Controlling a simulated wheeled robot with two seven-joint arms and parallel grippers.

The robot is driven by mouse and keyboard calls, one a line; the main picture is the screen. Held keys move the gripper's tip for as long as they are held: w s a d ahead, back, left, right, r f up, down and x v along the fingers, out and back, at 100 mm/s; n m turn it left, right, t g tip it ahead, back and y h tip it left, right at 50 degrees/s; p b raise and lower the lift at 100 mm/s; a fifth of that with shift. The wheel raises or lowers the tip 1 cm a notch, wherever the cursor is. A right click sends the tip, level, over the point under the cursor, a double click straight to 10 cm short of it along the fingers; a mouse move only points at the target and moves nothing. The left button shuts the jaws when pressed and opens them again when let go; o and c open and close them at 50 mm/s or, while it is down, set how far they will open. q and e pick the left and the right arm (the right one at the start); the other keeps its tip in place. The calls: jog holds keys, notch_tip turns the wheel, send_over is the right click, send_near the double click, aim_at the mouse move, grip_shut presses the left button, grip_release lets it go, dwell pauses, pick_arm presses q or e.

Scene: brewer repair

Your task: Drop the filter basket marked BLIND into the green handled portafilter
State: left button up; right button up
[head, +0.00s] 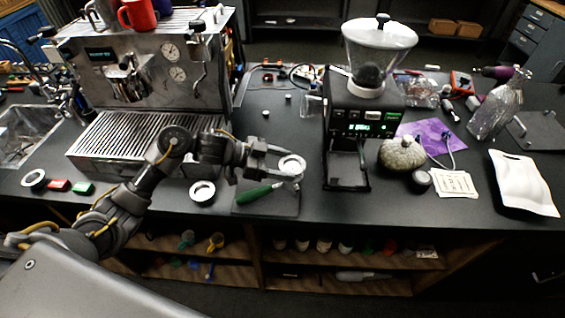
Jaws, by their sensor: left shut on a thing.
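My left gripper (293,166) is shut on a round, pale-rimmed filter basket (291,162). The gripper's two fingers lie on either side of the rim. No marking can be read on this basket. The portafilter's green handle (258,193) lies on a dark mat (270,209), just below the gripper in the picture. The portafilter's head is largely hidden behind the fingers and the basket. I cannot tell whether the basket touches it. A second ring-shaped basket (202,192) lies on the counter left of the mat. My right gripper is not in view.
The espresso machine (150,75) stands behind my left arm. The grinder (352,120) stands close right of the gripper. A dark ring (33,179), a red item (59,185) and a green item (83,188) lie at the left.

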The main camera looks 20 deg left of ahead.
aim_at(302, 175)
pick_arm(q)
jog(key=shift+p, duration=0.3)
jog(key=shift+f, duration=0.4)
dwell(1.1)
jog(key=shift+f+b, duration=0.55)
jog(key=shift+f, duration=0.15)
dwell(0.5)
jog(key=shift+f+b, duration=0.3)
jog(key=shift+f, duration=0.3)
dwell(0.7)
jog(key=o, duration=1)
jog(key=shift+o, duration=0.5)
jog(key=shift+o, duration=1)
